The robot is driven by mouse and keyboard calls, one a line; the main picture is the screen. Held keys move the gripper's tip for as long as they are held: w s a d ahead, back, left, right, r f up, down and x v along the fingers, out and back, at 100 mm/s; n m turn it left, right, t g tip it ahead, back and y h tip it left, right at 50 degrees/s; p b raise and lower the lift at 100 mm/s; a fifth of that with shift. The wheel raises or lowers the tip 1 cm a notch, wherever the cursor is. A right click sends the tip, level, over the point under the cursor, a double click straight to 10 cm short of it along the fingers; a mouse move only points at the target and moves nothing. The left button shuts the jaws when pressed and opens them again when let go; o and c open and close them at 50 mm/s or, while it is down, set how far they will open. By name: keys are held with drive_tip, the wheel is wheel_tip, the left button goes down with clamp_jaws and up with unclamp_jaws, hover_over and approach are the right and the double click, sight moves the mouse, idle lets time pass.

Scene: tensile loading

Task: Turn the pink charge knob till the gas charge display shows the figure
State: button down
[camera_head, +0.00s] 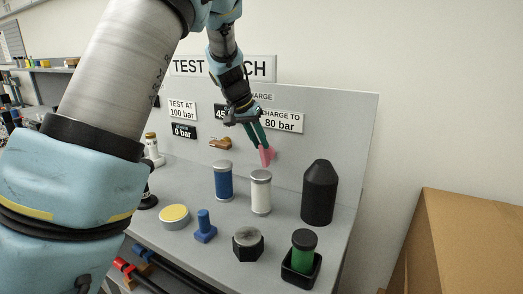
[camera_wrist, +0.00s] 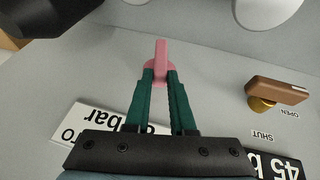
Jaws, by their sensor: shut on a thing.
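The pink charge knob (camera_head: 268,156) is on the upright back panel of the test bench, below the "CHARGE TO 80 bar" sign (camera_head: 283,122). My gripper (camera_head: 262,146) reaches down to it and is shut on it. In the wrist view the two green fingers (camera_wrist: 160,78) hold the knob's raised grip, and its round pink base (camera_wrist: 150,72) shows behind the fingertips. The gas charge display (camera_head: 222,112) is partly hidden by my gripper in the head view; it reads "45" there, and "45 b" shows upside down at the wrist view's lower right corner.
A brown valve handle (camera_head: 220,143) is left of the knob, with OPEN and SHUT marks. Blue (camera_head: 223,182) and white (camera_head: 261,193) cylinders and a black bottle-shaped piece (camera_head: 319,194) stand on the bench below. A cardboard box (camera_head: 465,245) is at the right.

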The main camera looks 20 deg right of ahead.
drive_tip(key=shift+w+a+f+n+g+h+b, duration=0.4)
drive_tip(key=shift+w+f+n+g+h+b, duration=0.15)
drive_tip(key=shift+g+h+b, duration=0.95)
drive_tip(key=shift+w+a+f+n+g+h+b, duration=0.3)
drive_tip(key=shift+w+a+f+g+h+b, duration=0.5)
drive_tip(key=shift+b, duration=1.1)
drive_tip(key=shift+w+a+f+n+g+h+b, duration=0.15)
drive_tip(key=shift+f+n+g+h+b, duration=0.3)
drive_tip(key=shift+g+h+b, duration=1.15)
drive_tip(key=shift+d, duration=0.1)
drive_tip(key=c, duration=0.8)
unclamp_jaws()
drive_tip(key=shift+o, duration=0.2)
drive_tip(key=shift+r, duration=0.1)
drive_tip(key=b+v, duration=0.1)
drive_tip(key=v, duration=0.9)
drive_tip(key=shift+a+b, duration=0.35)
drive_tip(key=shift+b, duration=0.05)
drive_tip(key=shift+w+r, duration=0.1)
drive_tip(key=shift+w, duration=0.05)
